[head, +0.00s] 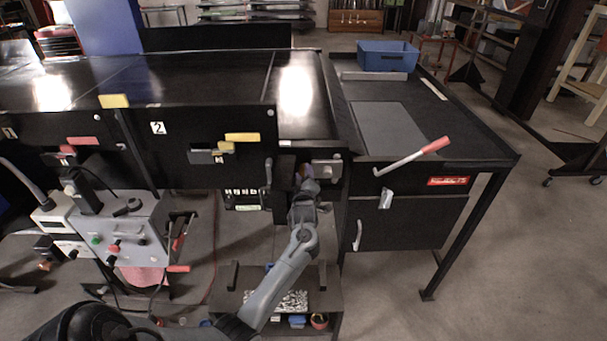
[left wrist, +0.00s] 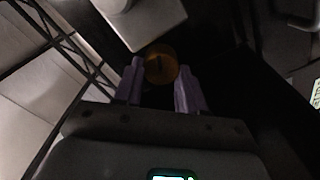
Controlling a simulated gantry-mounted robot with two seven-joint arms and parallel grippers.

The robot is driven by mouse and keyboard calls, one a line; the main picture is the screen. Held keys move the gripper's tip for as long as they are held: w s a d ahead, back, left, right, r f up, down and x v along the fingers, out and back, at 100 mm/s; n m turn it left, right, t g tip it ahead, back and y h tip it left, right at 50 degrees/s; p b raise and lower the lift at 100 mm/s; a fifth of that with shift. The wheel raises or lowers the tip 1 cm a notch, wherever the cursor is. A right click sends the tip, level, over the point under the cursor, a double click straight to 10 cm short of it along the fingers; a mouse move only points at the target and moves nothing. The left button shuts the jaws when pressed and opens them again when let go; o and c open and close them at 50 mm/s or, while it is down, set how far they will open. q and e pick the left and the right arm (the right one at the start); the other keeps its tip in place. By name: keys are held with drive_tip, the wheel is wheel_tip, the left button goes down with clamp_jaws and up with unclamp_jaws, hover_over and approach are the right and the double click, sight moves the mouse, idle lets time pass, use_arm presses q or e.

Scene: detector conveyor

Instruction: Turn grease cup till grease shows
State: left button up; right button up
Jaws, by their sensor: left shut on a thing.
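The grease cup (left wrist: 161,66) is a small round amber-brown cap with a dark slot-like mark on its face, seen in the left wrist view. It sits between the two purple fingers of my left gripper (left wrist: 160,84), which is shut on it. In the head view my left gripper (head: 306,172) reaches up under the right end of the conveyor, into a dark gap beside a grey bracket. There the cup cannot be made out. Whether grease shows cannot be told in the dim light. My right gripper is not in view.
A grey bracket (left wrist: 140,18) is close above the cup in the left wrist view. In the head view a control box (head: 133,232) stands at left, a side table with a red-handled lever (head: 412,157) at right, and a low shelf (head: 328,290) below my arm.

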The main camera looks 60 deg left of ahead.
use_arm(q)
drive_tip(key=shift+w+d+r+m+p, duration=0.1)
drive_tip(key=shift+m+p, duration=1)
drive_tip(key=shift+m, duration=0.75)
drive_tip(key=shift+w+r+m+p, duration=0.1)
drive_tip(key=shift+m+p, duration=0.95)
drive_tip(key=shift+m, duration=0.8)
drive_tip(key=shift+f, duration=0.1)
drive_tip(key=o, duration=1.1)
drive_tip(key=shift+s, duration=0.1)
drive_tip(key=shift+c, duration=0.2)
